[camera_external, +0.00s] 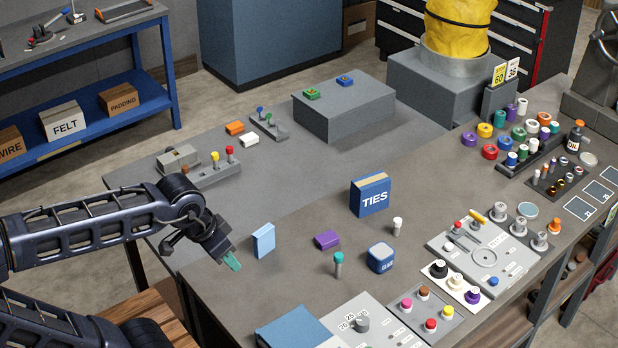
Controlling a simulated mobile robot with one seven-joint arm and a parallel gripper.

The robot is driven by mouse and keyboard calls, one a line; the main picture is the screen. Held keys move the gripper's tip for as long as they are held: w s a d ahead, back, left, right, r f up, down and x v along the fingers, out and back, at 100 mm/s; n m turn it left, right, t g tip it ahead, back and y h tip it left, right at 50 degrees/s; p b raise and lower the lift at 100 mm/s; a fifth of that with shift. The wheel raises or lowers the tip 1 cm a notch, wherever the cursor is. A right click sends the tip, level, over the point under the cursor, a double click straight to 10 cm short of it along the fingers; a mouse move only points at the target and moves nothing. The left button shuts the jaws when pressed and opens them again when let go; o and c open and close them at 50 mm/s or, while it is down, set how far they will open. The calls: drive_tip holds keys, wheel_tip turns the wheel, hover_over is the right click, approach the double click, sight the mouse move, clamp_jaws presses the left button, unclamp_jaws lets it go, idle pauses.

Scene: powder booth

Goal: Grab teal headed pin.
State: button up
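A small pin with a teal head (338,264) stands upright on the grey bench, right of my gripper and apart from it. My gripper (231,261) hangs over the bench's left edge, pointing down and to the right. A flat teal-green piece shows at its tip. I cannot tell whether this is a fingertip or a held thing, nor whether the fingers are open or shut.
Near the pin are a purple block (327,240), a blue-and-white cube (380,258) and a light blue block (263,240). A blue TIES box (370,195) and a white-topped pin (397,226) stand behind. A blue box (294,328) and knob panels lie in front.

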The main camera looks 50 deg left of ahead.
drive_tip(key=shift+o, duration=0.3)
idle(0.5)
drive_tip(key=n+t+h, duration=0.4)
drive_tip(key=n+h, duration=0.6)
drive_tip(key=n, duration=1.6)
hover_over(344, 278)
drive_tip(key=s+a, duration=0.6)
drive_tip(key=a, duration=0.1)
drive_tip(key=f, duration=2.3)
drive_tip(key=shift+s+a, duration=0.1)
drive_tip(key=shift+a, duration=0.1)
drive_tip(key=shift+h, duration=0.3)
drive_tip(key=shift+a+f+x, duration=0.1)
drive_tip(key=shift+f+x, duration=0.05)
drive_tip(key=shift+x, duration=1.65)
drive_tip(key=shift+a+f+x, duration=0.1)
drive_tip(key=shift+f+x, duration=0.05)
drive_tip(key=shift+x, duration=1.65)
drive_tip(key=shift+f+x, duration=0.15)
drive_tip(key=shift+x, duration=1.65)
clamp_jaws()
